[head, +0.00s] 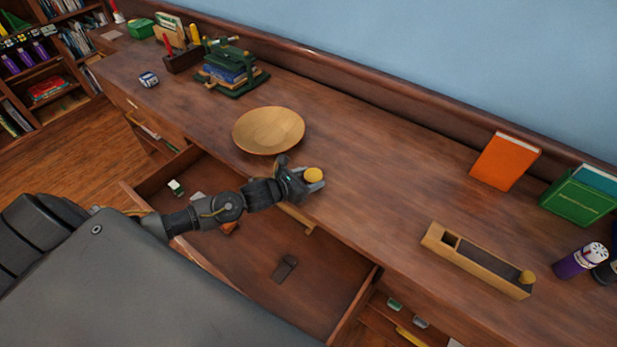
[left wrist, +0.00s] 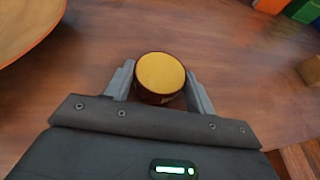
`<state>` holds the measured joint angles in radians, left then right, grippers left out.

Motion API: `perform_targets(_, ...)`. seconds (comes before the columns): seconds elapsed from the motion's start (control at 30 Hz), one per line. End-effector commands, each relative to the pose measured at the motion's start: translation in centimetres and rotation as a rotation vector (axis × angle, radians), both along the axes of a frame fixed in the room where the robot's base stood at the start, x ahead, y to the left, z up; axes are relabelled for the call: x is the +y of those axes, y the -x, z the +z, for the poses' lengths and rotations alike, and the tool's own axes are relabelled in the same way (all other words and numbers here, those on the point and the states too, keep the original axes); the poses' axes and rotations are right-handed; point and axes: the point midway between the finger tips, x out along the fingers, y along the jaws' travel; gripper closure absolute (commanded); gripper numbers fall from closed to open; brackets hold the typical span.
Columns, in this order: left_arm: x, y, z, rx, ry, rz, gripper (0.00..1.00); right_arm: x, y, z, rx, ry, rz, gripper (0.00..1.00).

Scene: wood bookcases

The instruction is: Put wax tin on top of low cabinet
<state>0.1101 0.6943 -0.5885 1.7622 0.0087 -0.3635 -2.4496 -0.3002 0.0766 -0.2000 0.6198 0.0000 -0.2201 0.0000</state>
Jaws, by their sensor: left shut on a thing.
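The wax tin (head: 313,175) is a small round tin with a yellow lid and a dark side. My left gripper (head: 309,181) is shut on it, over the front part of the low cabinet's wooden top (head: 375,170). The left wrist view shows the tin (left wrist: 160,75) upright between the two fingers of the left gripper (left wrist: 160,92). I cannot tell whether the tin's base touches the top. My right gripper is not in view.
A wooden bowl (head: 269,130) stands just behind and left of the gripper. An open drawer (head: 330,278) lies below my left arm. The middle top is clear.

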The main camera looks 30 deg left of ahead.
Motion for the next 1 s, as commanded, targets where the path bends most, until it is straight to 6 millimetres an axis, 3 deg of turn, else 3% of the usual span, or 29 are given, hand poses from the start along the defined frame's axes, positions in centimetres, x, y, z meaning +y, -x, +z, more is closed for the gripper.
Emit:
perform_targets(0.37,0.0,0.0,-0.5,-0.002,0.001,0.0,0.72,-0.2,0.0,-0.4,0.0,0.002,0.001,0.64)
perform_targets(0.4,0.0,0.0,-0.4,-0.001,0.0,0.0,0.43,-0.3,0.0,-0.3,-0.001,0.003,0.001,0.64)
perform_targets(0.57,0.0,0.0,-0.4,-0.001,0.0,0.0,0.23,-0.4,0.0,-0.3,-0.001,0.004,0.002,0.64)
perform_targets(0.9,0.0,0.0,0.2,-0.001,0.0,0.0,0.23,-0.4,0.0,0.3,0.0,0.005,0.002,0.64)
perform_targets(1.0,0.4,1.2,0.2,0.001,-0.001,0.0,0.23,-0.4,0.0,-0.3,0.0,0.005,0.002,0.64)
